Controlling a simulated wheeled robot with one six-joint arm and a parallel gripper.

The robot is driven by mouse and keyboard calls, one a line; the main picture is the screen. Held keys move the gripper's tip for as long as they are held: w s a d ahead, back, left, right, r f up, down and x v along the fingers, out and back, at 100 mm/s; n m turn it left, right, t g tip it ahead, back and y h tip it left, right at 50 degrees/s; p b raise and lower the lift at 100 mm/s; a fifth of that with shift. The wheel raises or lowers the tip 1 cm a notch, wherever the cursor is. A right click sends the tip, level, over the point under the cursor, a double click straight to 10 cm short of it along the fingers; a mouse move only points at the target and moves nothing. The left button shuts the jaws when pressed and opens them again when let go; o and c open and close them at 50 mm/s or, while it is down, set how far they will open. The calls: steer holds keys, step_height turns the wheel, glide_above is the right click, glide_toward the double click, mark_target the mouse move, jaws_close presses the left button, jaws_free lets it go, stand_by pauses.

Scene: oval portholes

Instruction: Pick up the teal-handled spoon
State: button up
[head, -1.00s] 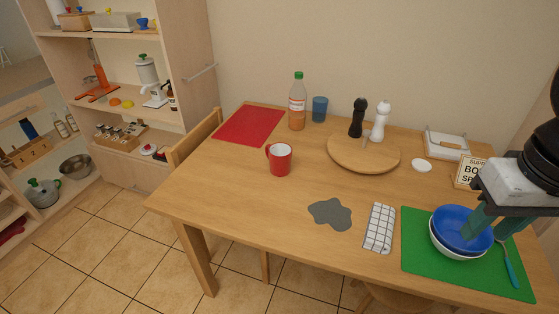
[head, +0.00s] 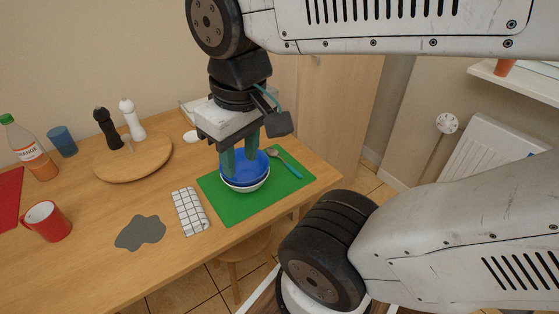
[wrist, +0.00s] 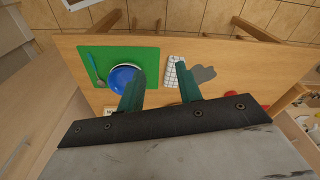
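The teal-handled spoon (head: 289,165) lies on the green placemat (head: 222,210), to the right of the bowls in the head view. In the wrist view the spoon (wrist: 95,69) lies near the placemat's left part. A blue bowl (head: 257,174) sits in a white bowl (head: 252,188) on the mat. My gripper (head: 240,160) is above the table, its fingers overlapping the bowls in the head view. In the wrist view its two teal fingers (wrist: 158,85) are wide apart with nothing between them but table and bowl edge below. It is not touching the spoon.
A checked cloth (head: 190,212) and a grey patch (head: 140,232) lie left of the mat. A red mug (head: 46,222), an orange bottle (head: 30,147), a blue cup (head: 62,141) and a round board (head: 120,165) with two mills stand further left. A cabinet stands behind the table's right end.

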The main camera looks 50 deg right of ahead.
steer(key=shift+o, duration=0.4)
steer(key=m+g, duration=0.2)
steer(key=m, duration=0.1)
glide_toward(291, 168)
steer(key=shift+s+d+f, duration=0.15)
steer(key=shift+s+d, duration=0.1)
steer(key=shift+s, duration=0.15)
steer(key=shift+n+t, duration=0.3)
step_height(291, 168, down, 8)
steer(key=shift+w+a+r, duration=0.15)
steer(key=shift+r, duration=0.05)
steer(key=shift+c, duration=0.2)
